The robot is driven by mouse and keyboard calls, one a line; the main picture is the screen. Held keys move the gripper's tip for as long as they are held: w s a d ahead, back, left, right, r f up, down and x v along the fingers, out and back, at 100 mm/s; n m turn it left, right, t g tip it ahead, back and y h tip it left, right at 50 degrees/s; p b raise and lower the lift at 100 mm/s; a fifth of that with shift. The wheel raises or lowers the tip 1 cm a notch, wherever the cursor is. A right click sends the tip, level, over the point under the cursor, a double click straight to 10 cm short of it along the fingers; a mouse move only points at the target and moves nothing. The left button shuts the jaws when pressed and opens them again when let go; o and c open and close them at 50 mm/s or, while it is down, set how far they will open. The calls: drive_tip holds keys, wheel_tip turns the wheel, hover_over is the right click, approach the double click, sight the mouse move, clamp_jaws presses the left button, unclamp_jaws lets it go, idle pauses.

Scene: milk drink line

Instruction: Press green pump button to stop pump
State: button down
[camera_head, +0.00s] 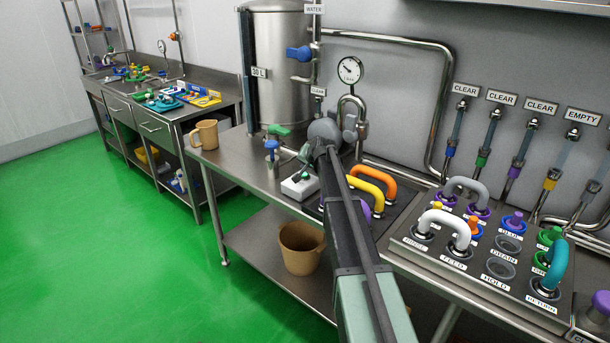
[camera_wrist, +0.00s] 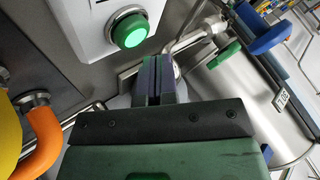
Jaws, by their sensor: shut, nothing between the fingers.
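The green pump button (camera_wrist: 129,28) is round, glows bright green and sits in a grey ring on a white box (camera_wrist: 92,22). In the head view the white box (camera_head: 299,186) stands on the steel bench, with the small green button (camera_head: 304,176) on top. My gripper (camera_wrist: 153,66) is shut and empty. In the wrist view its fingertips are just below and to the right of the button, and the button's whole face is visible. In the head view my gripper (camera_head: 305,153) is close above the box, partly hidden by my arm.
Orange (camera_head: 373,184) and yellow (camera_head: 367,195) curved pipes stand right of the box. The pipe panel (camera_head: 480,262) lies further right. A tan jug (camera_head: 206,134) stands on the bench's left end.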

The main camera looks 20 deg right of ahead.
sight(306, 174)
idle(0.4)
drive_tip(key=shift+f+b, duration=0.45)
drive_tip(key=shift+f, duration=0.05)
drive_tip(key=shift+f+b, duration=0.5)
idle(0.3)
drive_tip(key=shift+r, duration=0.15)
drive_tip(key=shift+r+p, duration=0.85)
drive_tip(key=shift+p, duration=0.15)
wheel_tip(306, 174, up, 6)
drive_tip(key=p, duration=0.6)
